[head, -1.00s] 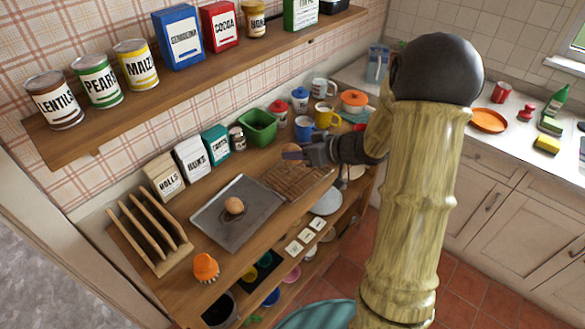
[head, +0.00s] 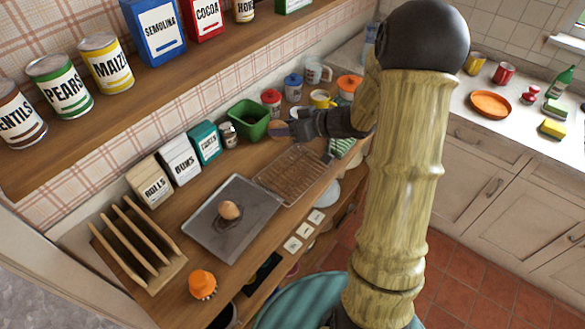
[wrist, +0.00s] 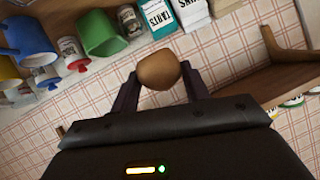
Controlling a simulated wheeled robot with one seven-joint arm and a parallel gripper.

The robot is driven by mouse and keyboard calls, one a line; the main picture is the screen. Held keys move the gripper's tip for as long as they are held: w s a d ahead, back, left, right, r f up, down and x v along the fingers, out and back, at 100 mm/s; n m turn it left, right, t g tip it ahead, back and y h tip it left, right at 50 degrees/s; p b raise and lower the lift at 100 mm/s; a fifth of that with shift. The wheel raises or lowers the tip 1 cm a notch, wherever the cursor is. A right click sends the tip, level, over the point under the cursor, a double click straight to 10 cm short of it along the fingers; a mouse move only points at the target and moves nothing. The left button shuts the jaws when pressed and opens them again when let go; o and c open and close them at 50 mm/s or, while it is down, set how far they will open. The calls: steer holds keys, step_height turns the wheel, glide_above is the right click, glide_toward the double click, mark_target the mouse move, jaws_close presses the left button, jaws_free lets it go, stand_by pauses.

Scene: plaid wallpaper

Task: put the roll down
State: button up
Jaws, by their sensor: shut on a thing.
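My gripper (head: 281,131) is shut on a brown roll (wrist: 159,70), which shows between the fingertips in the wrist view. The gripper is above the wooden counter, beside the green tub and past the back end of the wire rack (head: 290,174). The rack's visible part is empty. A second roll (head: 229,210) sits on a dark stain on the grey baking tray (head: 262,212), left of the rack.
A green tub (head: 249,119), a small jar (head: 228,135) and boxes labelled Rolls (head: 150,182), Buns (head: 180,159) and Tarts (head: 205,142) line the wall. Mugs and canisters stand behind the gripper. A wooden rack (head: 140,250) and an orange-topped object (head: 202,284) are at front left. A shelf overhangs.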

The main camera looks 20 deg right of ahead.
steer(key=shift+s+f+b, duration=0.2)
steer(key=shift+f+b, duration=0.3)
steer(key=shift+f, duration=0.05)
steer(key=shift+s+f+b, duration=0.2)
steer(key=shift+f+b, duration=0.25)
steer(key=shift+f, duration=0.05)
steer(key=b, duration=0.7)
glide_above(287, 183)
step_height(287, 183, down, 7)
steer(key=shift+w, duration=0.1)
steer(key=shift+f+b, duration=0.4)
steer(key=shift+f, duration=2.75)
steer(key=shift+f, duration=1.9)
